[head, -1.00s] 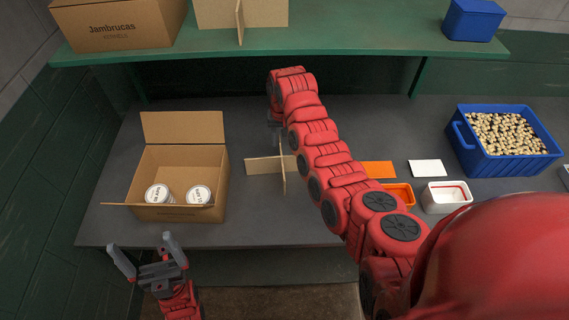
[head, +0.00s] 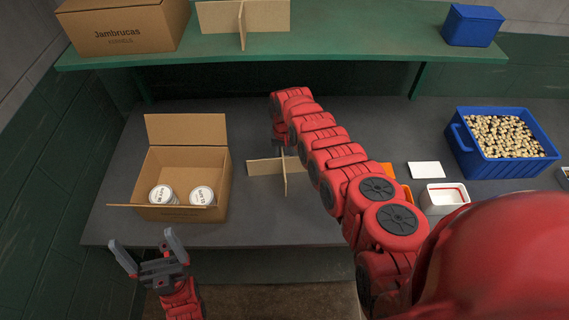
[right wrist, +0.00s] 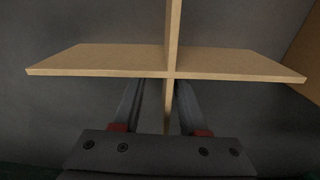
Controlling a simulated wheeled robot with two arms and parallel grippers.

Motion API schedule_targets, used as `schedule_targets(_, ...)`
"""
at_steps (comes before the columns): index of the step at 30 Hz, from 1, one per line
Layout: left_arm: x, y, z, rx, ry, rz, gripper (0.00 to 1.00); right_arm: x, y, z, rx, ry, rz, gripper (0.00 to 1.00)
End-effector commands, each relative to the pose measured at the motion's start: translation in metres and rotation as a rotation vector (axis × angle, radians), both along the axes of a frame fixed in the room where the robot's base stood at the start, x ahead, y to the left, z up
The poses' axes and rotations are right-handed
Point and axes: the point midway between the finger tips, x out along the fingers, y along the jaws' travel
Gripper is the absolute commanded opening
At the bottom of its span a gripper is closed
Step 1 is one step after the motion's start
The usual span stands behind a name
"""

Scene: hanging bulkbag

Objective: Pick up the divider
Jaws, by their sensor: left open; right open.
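A cross-shaped tan cardboard divider (head: 264,167) stands on the grey table, right of the open box. My right arm reaches over it and hides part of it. In the right wrist view the divider (right wrist: 100,60) fills the middle. My right gripper (right wrist: 160,92) is open, with its fingers on either side of the panel that points toward it. I cannot tell whether the fingers touch the panel. In the head view the right gripper is mostly hidden. My left gripper (head: 148,248) is open and empty in front of the table edge.
An open cardboard box (head: 215,180) holds two white-lidded cans (head: 201,196). A second divider (head: 268,14), a closed Jambrucas box (head: 120,30) and a blue bin (head: 472,25) stand on the green shelf. A blue crate (head: 505,168) and small containers (head: 440,208) are at the right.

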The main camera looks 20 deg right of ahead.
Motion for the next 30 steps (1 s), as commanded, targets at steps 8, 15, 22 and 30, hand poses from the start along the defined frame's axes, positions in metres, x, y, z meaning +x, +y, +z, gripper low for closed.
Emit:
schedule_targets(8,-0.0001,0.0000,-0.0017,0.000,-0.001,0.000,1.00,0.0010,0.0006,-0.0035,0.001,-0.003,0.000,0.42)
schedule_targets(15,-0.0001,0.0000,-0.0017,0.000,-0.001,0.000,1.00,0.0006,0.0004,-0.0036,0.001,-0.002,0.000,0.08)
schedule_targets(22,-0.0001,0.0000,-0.0017,0.000,-0.001,0.000,1.00,0.0005,0.0005,-0.0037,0.001,-0.002,0.000,0.00)
schedule_targets(30,-0.0001,0.0000,-0.0016,0.000,-0.001,0.000,1.00,0.0003,0.0004,-0.0037,0.001,-0.001,0.000,0.00)
